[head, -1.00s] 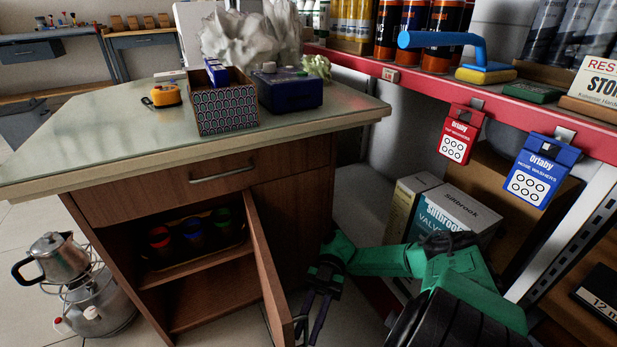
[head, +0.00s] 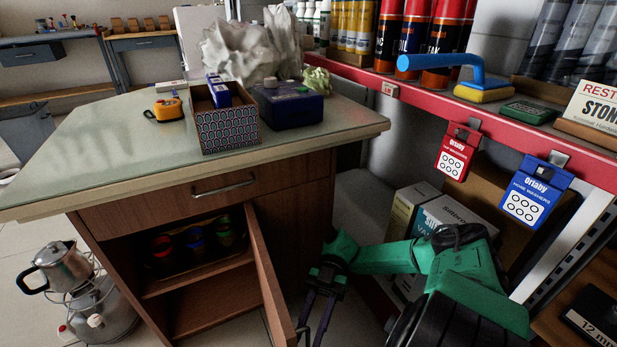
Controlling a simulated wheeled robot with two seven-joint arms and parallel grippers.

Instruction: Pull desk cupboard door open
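The desk (head: 100,195) has a brown wooden cupboard below its top drawer. The cupboard door (head: 266,275) stands well open, swung out toward me on the right side of the opening. Inside, a tray with several coloured cups (head: 192,244) sits on the upper shelf. My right gripper (head: 314,333) points down just right of the door's free edge, near its lower front. Its two dark fingers are apart, with nothing seen between them. The fingertips are close to the bottom of the picture, and I cannot tell whether they touch the door. My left gripper is not in view.
A metal kettle (head: 57,266) stands left of the desk. The desktop holds a patterned box (head: 228,128), a blue case (head: 290,108) and an orange tape measure (head: 166,109). A red-edged shelf (head: 480,118) and valve boxes (head: 450,217) stand right, close to my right arm.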

